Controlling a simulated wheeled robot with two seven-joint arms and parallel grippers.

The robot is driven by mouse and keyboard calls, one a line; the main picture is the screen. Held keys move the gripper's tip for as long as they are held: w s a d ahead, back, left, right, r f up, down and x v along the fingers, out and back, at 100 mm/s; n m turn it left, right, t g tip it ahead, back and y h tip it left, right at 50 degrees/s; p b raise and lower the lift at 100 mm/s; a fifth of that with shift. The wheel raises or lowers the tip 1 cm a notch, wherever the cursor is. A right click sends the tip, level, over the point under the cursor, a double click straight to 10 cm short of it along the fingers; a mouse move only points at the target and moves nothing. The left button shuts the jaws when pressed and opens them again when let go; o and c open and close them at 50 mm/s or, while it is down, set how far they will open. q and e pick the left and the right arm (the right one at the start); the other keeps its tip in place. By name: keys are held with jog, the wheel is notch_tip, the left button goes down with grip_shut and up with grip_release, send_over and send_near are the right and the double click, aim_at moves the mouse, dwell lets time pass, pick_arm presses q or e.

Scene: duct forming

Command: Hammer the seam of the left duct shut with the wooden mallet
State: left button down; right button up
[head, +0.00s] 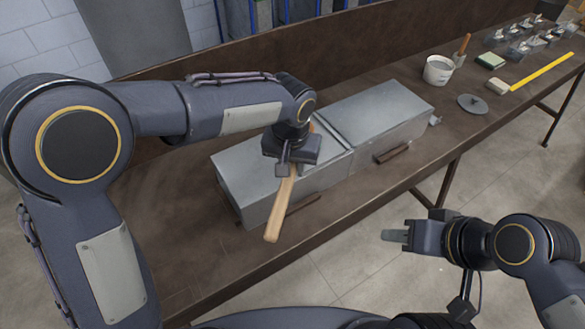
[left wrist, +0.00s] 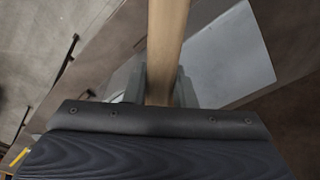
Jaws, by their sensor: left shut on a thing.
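The left duct (head: 238,181) is a grey sheet-metal box lying on the brown workbench. A second, similar duct (head: 382,112) lies against its right end, with a raised seam between them. My left gripper (head: 289,168) is above the left duct near that seam, shut on the wooden mallet's handle (head: 279,212). The handle slants toward the bench's front edge. The mallet's head is hidden behind my gripper and arm. In the left wrist view the handle (left wrist: 166,45) runs between the fingers. My right gripper (head: 396,236) is off the bench's front side, apart from the ducts; its finger gap is unclear.
The brown workbench (head: 185,243) has a raised back board. Dark bars (head: 393,153) lie along the ducts' front. A white bucket (head: 438,71), a grey disc (head: 472,104), a sponge-like block (head: 491,61) and a yellow ruler (head: 543,71) sit farther right.

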pick_arm(q)
jog(key=shift+r, duration=0.95)
jog(key=shift+f, duration=0.25)
pick_arm(e)
jog(key=shift+r, duration=0.5)
